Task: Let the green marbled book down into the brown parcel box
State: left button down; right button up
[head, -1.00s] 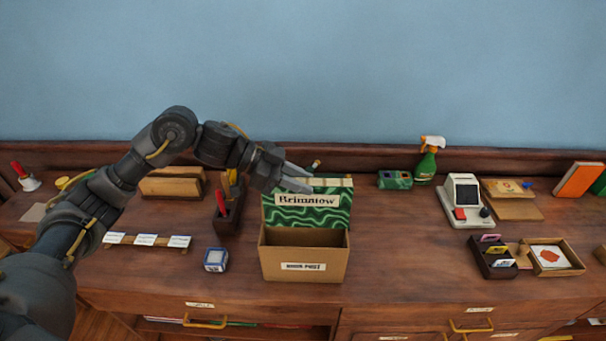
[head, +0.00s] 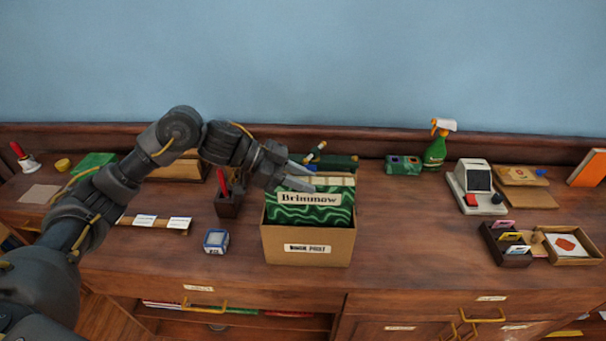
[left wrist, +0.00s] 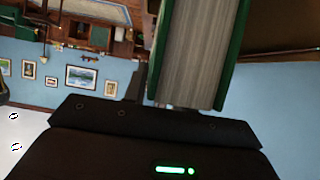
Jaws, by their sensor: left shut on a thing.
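The green marbled book (head: 312,212) stands upright with its label "Brimmow" facing me. Its lower part is inside the brown parcel box (head: 307,248) and hidden by the box's front wall; its upper part sticks out above the rim. My left gripper (head: 302,178) is shut on the book at its top left edge. In the left wrist view the book (left wrist: 200,50) shows its pale page block between green covers, right at the gripper. Whether the book touches the box floor is hidden. My right gripper is not in view.
A dark pen holder (head: 229,203) and a small blue-and-white block (head: 216,241) stand left of the box. A green spray bottle (head: 436,148) and a card machine (head: 474,187) stand to the right.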

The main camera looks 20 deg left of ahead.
aim_at(303, 196)
pick_arm(q)
jog(key=shift+f+b, duration=1.15)
jog(key=shift+f, duration=1.55)
jog(key=c, duration=1.1)
grip_release()
jog(key=shift+o, duration=0.2)
jog(key=o, duration=0.4)
